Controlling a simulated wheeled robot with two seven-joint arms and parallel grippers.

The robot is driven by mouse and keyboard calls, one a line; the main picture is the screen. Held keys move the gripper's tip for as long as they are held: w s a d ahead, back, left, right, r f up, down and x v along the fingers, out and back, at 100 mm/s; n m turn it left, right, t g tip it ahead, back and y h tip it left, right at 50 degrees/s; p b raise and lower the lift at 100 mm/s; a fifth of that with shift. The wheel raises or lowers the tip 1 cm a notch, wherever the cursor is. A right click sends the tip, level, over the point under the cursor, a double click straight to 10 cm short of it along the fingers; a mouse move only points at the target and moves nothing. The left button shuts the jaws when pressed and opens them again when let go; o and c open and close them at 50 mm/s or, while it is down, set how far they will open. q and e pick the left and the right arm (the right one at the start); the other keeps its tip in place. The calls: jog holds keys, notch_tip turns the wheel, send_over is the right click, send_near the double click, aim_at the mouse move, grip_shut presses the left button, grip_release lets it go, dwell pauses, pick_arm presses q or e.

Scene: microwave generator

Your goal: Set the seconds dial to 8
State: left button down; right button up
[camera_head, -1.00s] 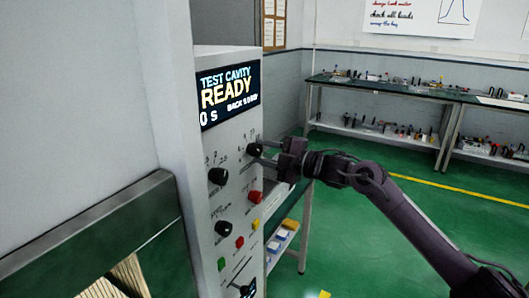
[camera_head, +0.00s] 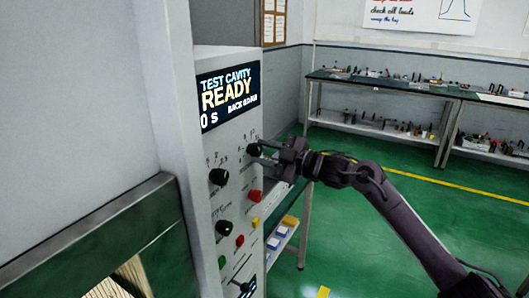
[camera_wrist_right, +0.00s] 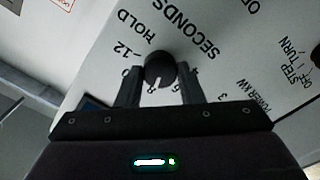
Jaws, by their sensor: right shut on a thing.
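The seconds dial is a round black knob (camera_head: 254,149) at the upper right of the control panel in the head view. In the right wrist view the knob (camera_wrist_right: 160,66) sits below the printed word SECONDS, with a 12 and several smaller numbers around it. A short white mark on the knob points down the picture, close to what looks like the 8. My right gripper (camera_head: 268,151) is shut on the dial, a finger on either side of it. The panel display (camera_head: 229,96) reads TEST CAVITY, READY and 0 S. My left gripper is not in view.
Below on the panel are two more black knobs (camera_head: 219,177), a red button (camera_head: 255,196), small coloured buttons and a lever (camera_head: 244,287). A POWER KW label lies close to the gripper in the wrist view. Benches (camera_head: 400,84) stand far behind; green floor lies open between.

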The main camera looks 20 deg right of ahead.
jog(key=shift+f, duration=0.1)
jog(key=o, duration=1)
jog(key=shift+s+d+f+b, duration=0.1)
jog(key=shift+s+d+b, duration=0.2)
jog(key=shift+d+b, duration=0.1)
jog(key=b+v, duration=0.2)
jog(key=v, duration=0.5)
jog(key=shift+b, duration=0.35)
